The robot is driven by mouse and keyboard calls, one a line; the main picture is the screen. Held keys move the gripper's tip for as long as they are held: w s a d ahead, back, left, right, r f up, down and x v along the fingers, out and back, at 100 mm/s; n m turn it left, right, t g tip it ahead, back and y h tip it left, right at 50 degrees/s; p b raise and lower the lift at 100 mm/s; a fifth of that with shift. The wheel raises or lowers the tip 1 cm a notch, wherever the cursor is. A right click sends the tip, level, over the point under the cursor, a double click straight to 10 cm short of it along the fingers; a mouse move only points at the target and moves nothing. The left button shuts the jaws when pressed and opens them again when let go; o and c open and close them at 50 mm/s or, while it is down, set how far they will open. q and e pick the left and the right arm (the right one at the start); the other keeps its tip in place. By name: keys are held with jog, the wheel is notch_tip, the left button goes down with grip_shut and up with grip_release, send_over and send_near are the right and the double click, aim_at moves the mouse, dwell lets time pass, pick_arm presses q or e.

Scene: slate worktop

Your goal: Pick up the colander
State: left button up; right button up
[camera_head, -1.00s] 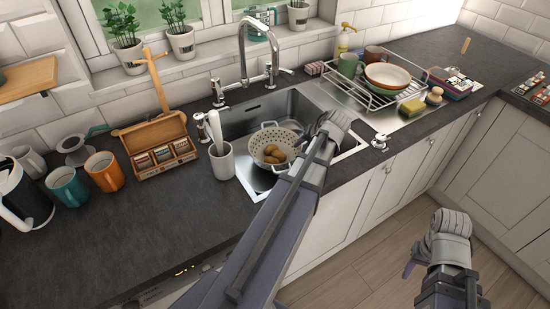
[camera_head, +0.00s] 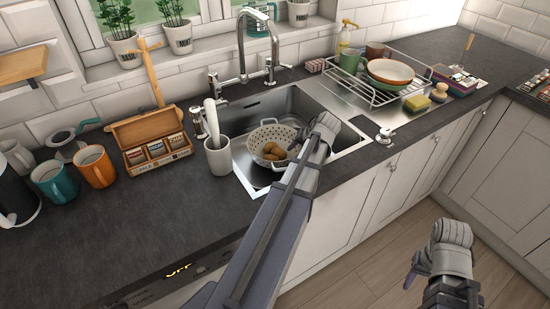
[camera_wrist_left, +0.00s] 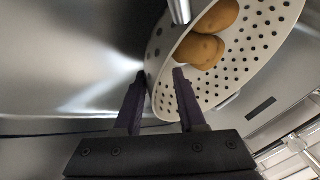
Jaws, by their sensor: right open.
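The colander (camera_head: 276,133) is white with round holes and sits in the sink basin. Several brown, potato-like items (camera_head: 272,150) lie in it. In the left wrist view the colander (camera_wrist_left: 250,62) fills the upper right, with the brown items (camera_wrist_left: 200,48) inside. My left gripper (camera_wrist_left: 159,72) is open at its near rim, one finger outside the wall and the other over the inside. I cannot tell whether either finger touches. In the head view my left gripper (camera_head: 308,147) is at the colander's right side, its fingers mostly hidden. My right gripper (camera_head: 414,270) is open and empty over the floor.
The sink (camera_head: 258,105) has a tall tap (camera_head: 242,45) behind it. A utensil crock (camera_head: 219,158) stands close to the left, by a wooden tea box (camera_head: 150,142). A dish rack (camera_head: 370,92) with dishes stands to the right. The front-left worktop is clear.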

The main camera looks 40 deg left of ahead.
pick_arm(q)
jog(key=shift+a+f, duration=0.2)
jog(key=shift+f, duration=0.2)
jog(key=shift+r, duration=0.15)
grip_shut()
dwell(1.0)
